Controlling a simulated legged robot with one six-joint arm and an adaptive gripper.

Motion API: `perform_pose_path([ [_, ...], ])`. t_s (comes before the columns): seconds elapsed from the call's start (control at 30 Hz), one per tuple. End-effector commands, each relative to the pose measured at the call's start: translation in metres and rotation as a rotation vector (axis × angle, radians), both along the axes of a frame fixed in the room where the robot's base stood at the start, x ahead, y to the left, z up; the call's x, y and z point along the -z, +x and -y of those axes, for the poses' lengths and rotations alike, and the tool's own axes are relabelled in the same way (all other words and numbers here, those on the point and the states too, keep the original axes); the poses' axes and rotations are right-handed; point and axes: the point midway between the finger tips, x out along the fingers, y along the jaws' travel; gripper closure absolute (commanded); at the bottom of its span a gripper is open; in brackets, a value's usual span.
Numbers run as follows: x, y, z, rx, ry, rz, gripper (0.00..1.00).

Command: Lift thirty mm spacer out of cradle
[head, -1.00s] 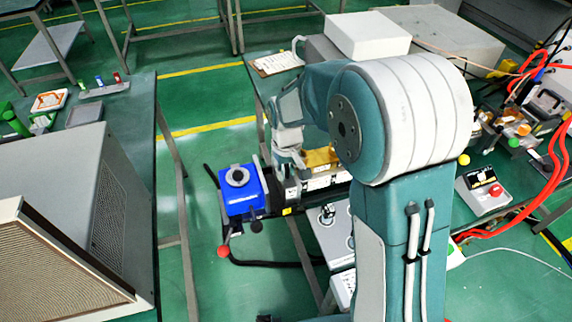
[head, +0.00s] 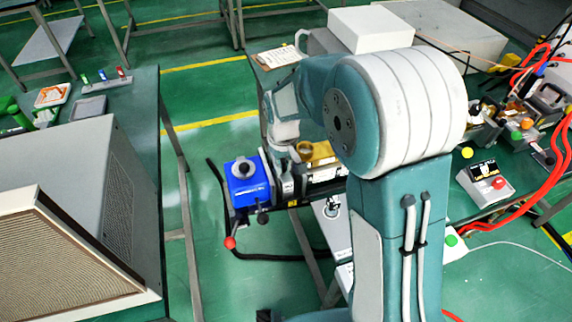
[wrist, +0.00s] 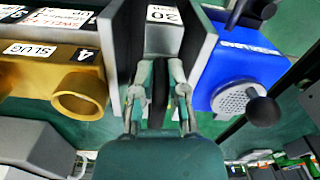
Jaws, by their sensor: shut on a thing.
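My gripper (wrist: 160,88) is shut on a dark upright part in front of the label, seemingly the spacer's handle. In the head view my gripper (head: 284,158) points down between a blue block and a gold piece, and the spacer is mostly hidden there. The cradle under the spacer is hidden, and I cannot tell whether the spacer is seated or raised.
The gold piece (wrist: 50,80), labelled SLUG and 4, is close on the left. The blue block (wrist: 235,70) with a round grille is close on the right, with a black ball knob (wrist: 263,111) beside it. A red ball lever (head: 230,242) stands below the blue block.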

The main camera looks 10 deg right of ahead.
Motion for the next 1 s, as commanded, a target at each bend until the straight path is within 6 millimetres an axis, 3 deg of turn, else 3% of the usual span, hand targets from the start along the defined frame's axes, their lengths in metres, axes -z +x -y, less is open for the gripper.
perform_pose_path([
  [0.23,0.002,-0.001,0.002,0.002,0.004,-0.006,1.00],
  [0.3,0.002,-0.001,0.003,0.002,0.004,-0.006,0.59],
  [0.33,0.002,-0.001,0.003,0.002,0.004,-0.006,0.46],
  [0.37,0.002,-0.001,0.003,0.002,0.004,-0.006,0.42],
  [0.77,-0.002,0.000,0.000,0.001,0.002,-0.001,0.42],
  [1.0,-0.041,0.001,0.002,0.002,0.004,0.003,0.42],
])
